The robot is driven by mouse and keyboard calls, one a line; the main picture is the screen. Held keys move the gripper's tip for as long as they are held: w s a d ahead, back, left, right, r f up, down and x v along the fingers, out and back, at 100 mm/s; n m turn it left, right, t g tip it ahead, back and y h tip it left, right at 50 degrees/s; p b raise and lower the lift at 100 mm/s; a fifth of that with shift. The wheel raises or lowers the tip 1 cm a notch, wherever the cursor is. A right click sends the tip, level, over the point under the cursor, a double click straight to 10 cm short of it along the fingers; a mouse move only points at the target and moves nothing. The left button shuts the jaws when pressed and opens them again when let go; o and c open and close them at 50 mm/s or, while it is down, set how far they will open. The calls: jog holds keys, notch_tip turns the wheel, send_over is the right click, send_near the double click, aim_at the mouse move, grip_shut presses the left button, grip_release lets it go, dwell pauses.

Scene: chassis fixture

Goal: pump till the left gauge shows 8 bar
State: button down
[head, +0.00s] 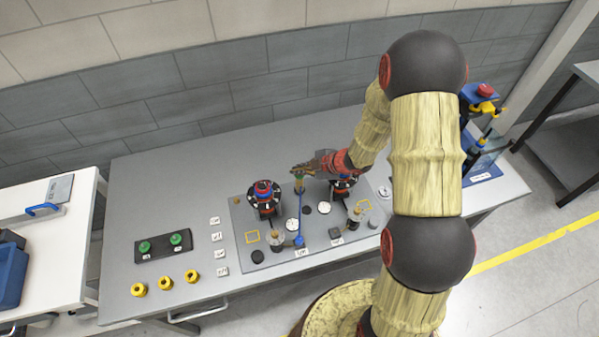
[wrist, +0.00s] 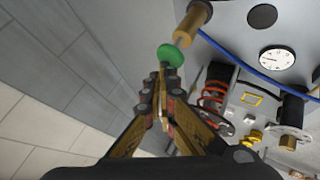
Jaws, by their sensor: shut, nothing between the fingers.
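My gripper (head: 300,171) is shut and empty above the chassis plate (head: 240,215). In the wrist view its fingertips (wrist: 163,84) are together just short of a green round knob (wrist: 172,55); whether they touch is unclear. The knob sits at the end of a brass pump cylinder (wrist: 195,18), which also shows below my gripper in the head view (head: 299,186). The left gauge (head: 292,224) is a small white dial; its reading is too small to tell. A second white gauge (head: 324,208) is to its right. The wrist view shows one white dial (wrist: 276,58) with a dark needle; which gauge is unclear.
A blue hose (head: 300,225) runs down from the pump. Red-and-black coil units (head: 264,197) stand either side of the pump. Green knobs on a dark tray (head: 176,239) and yellow rings (head: 165,283) are at the left. The table's back left is clear.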

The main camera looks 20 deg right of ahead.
jog(key=shift+f+b, duration=0.4)
jog(key=shift+f, duration=0.35)
dwell(0.5)
jog(key=shift+r, duration=0.15)
jog(key=shift+r+p, duration=1.6)
jog(key=shift+p, duration=0.05)
notch_tip(320, 180, up, 5)
jog(key=p, duration=0.4)
jog(key=shift+p, duration=0.3)
jog(key=shift+w, duration=0.1)
dwell(0.3)
